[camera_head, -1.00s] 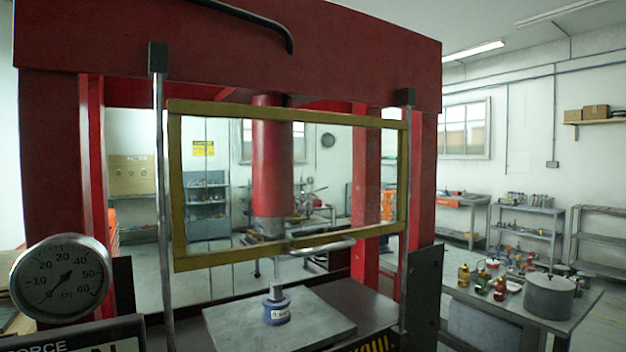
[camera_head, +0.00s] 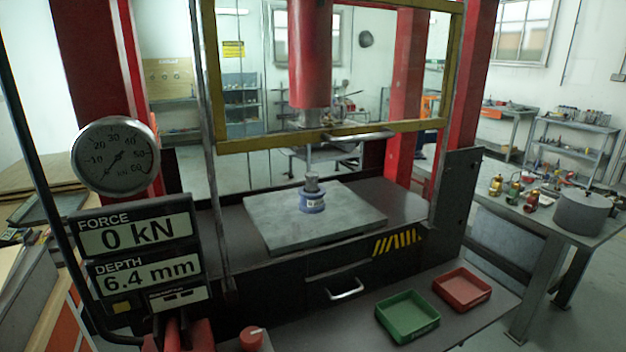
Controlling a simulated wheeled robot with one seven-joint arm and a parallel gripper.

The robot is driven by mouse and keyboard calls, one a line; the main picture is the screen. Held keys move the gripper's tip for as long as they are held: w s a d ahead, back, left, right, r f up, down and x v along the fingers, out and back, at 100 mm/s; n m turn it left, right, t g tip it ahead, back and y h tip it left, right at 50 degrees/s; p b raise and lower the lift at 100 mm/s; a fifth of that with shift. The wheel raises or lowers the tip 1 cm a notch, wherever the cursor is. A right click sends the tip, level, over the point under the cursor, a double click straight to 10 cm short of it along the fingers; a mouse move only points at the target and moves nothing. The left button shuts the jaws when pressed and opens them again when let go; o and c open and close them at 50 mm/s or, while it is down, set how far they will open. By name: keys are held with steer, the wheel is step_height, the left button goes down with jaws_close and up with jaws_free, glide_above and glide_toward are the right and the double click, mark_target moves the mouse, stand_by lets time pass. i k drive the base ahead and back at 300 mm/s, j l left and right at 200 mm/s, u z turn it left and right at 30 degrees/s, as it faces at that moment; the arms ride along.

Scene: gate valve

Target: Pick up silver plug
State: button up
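A silver plug (camera_head: 312,183) stands upright in the top of a blue ring-shaped piece (camera_head: 312,204) with a small label. Both are on the grey metal plate (camera_head: 275,225) on the press bed, below the red ram (camera_head: 310,60). The yellow-framed clear guard (camera_head: 330,142) is raised, with its lower bar and handle above and behind the plug in the picture. My gripper does not show.
A green tray (camera_head: 407,318) and a red tray (camera_head: 462,290) sit on the shelf in front of the press. The force and depth display (camera_head: 135,245) and gauge (camera_head: 115,157) stand at left. A side table with a grey pot (camera_head: 585,214) is at right.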

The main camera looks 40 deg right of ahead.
mark_target(311, 186)
steer(key=i+l, duration=0.1)
steer(key=l, duration=1.55)
steer(key=u, duration=0.05)
